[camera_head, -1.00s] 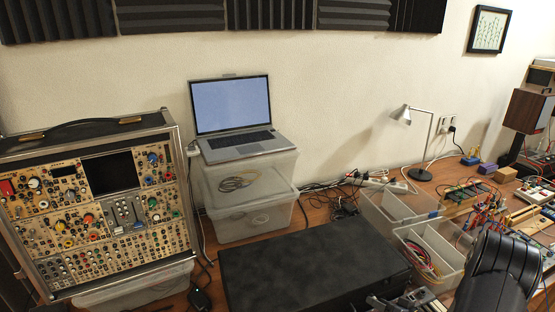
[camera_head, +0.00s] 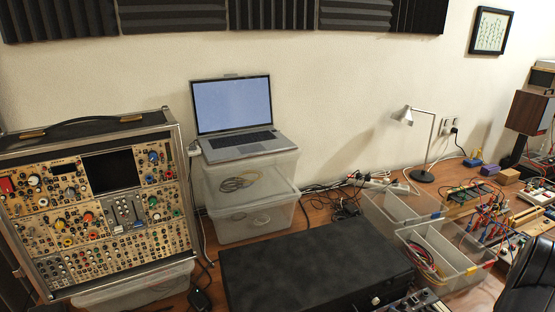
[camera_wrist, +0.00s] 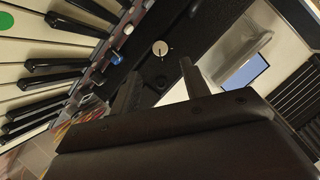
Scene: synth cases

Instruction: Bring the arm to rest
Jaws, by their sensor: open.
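My gripper (camera_wrist: 160,88) shows in the wrist view with its two dark fingers apart and nothing between them. In that view it hangs near a keyboard with black and white keys (camera_wrist: 45,72) and a dark panel with a silver knob (camera_wrist: 160,47). In the head view a dark, rounded part of my arm (camera_head: 532,282) shows at the lower right edge. My fingers cannot be made out in the head view.
A large black case (camera_head: 300,262) fills the front middle. Left of it stands a modular synth (camera_head: 100,215). A laptop (camera_head: 235,115) sits on stacked clear bins (camera_head: 250,190). Divided trays (camera_head: 455,262), a lamp (camera_head: 425,140) and wired boards (camera_head: 490,225) are on the right.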

